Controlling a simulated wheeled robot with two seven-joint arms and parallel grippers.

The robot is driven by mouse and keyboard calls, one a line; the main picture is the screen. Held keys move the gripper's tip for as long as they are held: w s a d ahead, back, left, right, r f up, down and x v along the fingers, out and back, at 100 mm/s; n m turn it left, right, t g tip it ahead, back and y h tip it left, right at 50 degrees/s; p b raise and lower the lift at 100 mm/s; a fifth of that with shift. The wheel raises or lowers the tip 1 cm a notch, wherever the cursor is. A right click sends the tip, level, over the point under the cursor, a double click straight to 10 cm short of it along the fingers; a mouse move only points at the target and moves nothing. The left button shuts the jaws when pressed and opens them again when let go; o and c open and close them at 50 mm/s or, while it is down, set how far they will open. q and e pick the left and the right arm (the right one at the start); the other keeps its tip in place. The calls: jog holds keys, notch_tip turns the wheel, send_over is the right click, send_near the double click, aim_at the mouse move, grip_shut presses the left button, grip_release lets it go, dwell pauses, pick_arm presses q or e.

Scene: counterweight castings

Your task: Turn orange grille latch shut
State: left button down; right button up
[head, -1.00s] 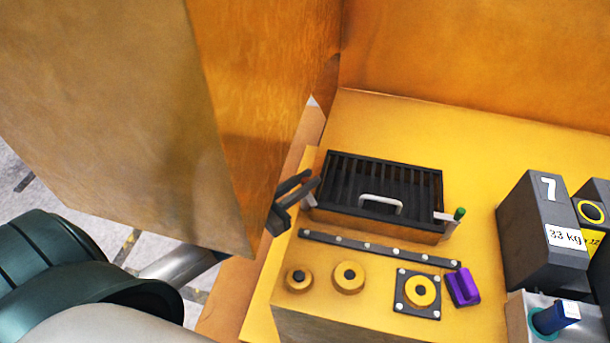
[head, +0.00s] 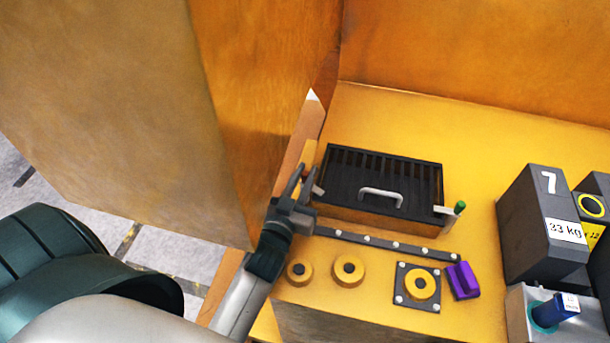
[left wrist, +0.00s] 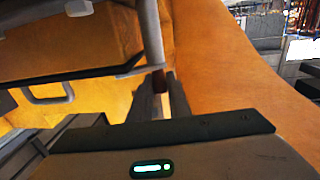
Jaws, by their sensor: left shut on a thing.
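The black grille (head: 345,185) lies on an orange block, with a pale handle (head: 381,196) on top. The orange latch (head: 309,153) is at its left end, beside the cabinet wall; its lower part is hidden by my fingers. My left gripper (head: 304,172) is at this left end, shut on the orange latch's grip. In the left wrist view, the fingers (left wrist: 161,80) close around a small dark reddish-brown grip (left wrist: 158,80) by a grey bracket. A green-tipped latch (head: 460,207) stands at the grille's right end. My right gripper is out of view.
A dark bar with bolts (head: 380,243) runs in front of the grille. Yellow round knobs (head: 348,270) and a purple piece (head: 462,281) sit before it. Dark 33 kg weights (head: 540,230) stand right. A tall orange panel (head: 240,110) rises close on the left.

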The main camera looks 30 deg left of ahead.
pick_arm(q)
jog(key=shift+r+y, duration=0.15)
jog(key=shift+y, duration=0.15)
jog(key=c, duration=1.7)
grip_release()
jog(key=shift+o, duration=0.2)
